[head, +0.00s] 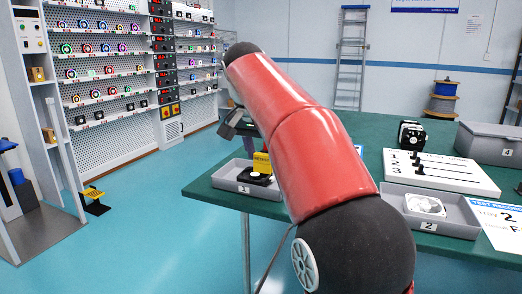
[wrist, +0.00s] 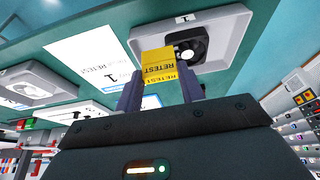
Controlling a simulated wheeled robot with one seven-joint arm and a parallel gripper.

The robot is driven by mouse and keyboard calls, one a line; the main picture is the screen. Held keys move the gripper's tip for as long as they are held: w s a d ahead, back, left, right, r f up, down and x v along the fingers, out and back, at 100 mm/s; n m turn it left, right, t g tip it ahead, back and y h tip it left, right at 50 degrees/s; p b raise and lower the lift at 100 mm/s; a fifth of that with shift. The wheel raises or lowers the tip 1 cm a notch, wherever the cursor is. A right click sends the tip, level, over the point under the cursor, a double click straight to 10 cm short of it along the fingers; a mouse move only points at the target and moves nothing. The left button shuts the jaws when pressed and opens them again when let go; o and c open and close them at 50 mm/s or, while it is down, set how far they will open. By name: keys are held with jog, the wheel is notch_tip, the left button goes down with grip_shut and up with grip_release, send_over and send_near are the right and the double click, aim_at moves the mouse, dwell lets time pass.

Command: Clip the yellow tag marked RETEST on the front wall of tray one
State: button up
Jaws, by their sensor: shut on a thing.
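The yellow RETEST tag (wrist: 160,65) is between the two fingers of my gripper (wrist: 159,88), which is shut on it. In the head view the tag (head: 262,162) shows just left of my red arm, over tray one (head: 226,184). Tray one is grey, marked 1, at the left corner of the green table, and holds a black fan. In the wrist view the tag overlaps part of tray one (wrist: 238,50), whose label side is at the top. I cannot tell whether the tag touches a wall.
Tray two (head: 455,222) holds a white fan at the right front. A white panel with black knobs (head: 440,170), a black device (head: 411,135) and tray four (head: 490,145) stand behind it. Printed sheets lie on the table. My arm covers the table's middle.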

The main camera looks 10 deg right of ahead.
aim_at(262, 171)
jog(key=shift+f+b, duration=2.15)
jog(key=shift+f, duration=0.15)
jog(key=shift+s+f+b, duration=0.1)
jog(key=shift+f+b, duration=0.5)
jog(key=shift+f, duration=0.35)
grip_shut()
jog(key=shift+f, duration=0.1)
jog(key=shift+w, duration=0.2)
jog(key=shift+s, duration=0.1)
jog(key=o, duration=1.5)
grip_release()
jog(key=shift+r, duration=0.3)
